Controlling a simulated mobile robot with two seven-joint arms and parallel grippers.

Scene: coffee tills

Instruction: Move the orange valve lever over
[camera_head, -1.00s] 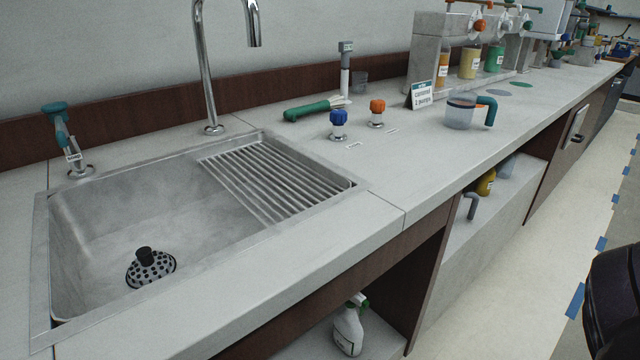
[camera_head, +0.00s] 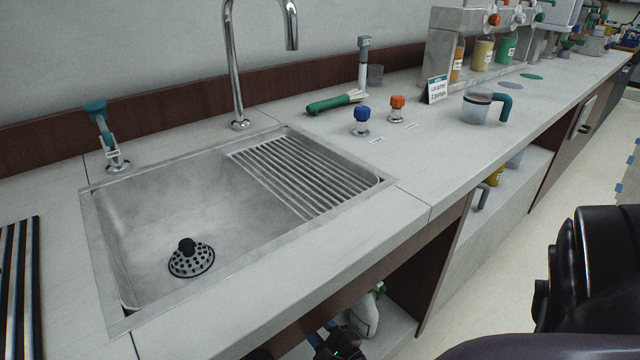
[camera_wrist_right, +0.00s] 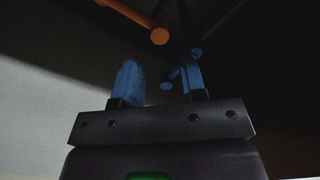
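An orange lever (camera_wrist_right: 132,17), a bar with a round end, shows at the top of the right wrist view, in the dark space under the counter. My right gripper (camera_wrist_right: 160,80) has blue fingertips, set apart and empty. The lever's end lies beyond the fingertips and above them in the picture, not touching them. A blue lever-like part (camera_wrist_right: 171,77) shows behind the gap between the fingers. In the head view, part of my right gripper (camera_head: 335,342) shows below the counter edge; the counter hides the orange lever there. My left gripper is out of view.
A white spray bottle (camera_head: 364,318) stands on the shelf under the counter, close to my right gripper. The sink (camera_head: 150,235) is above. A blue knob (camera_head: 362,114) and an orange knob (camera_head: 397,103) stand on the countertop. A dark pipe (camera_wrist_right: 187,18) runs beside the orange lever.

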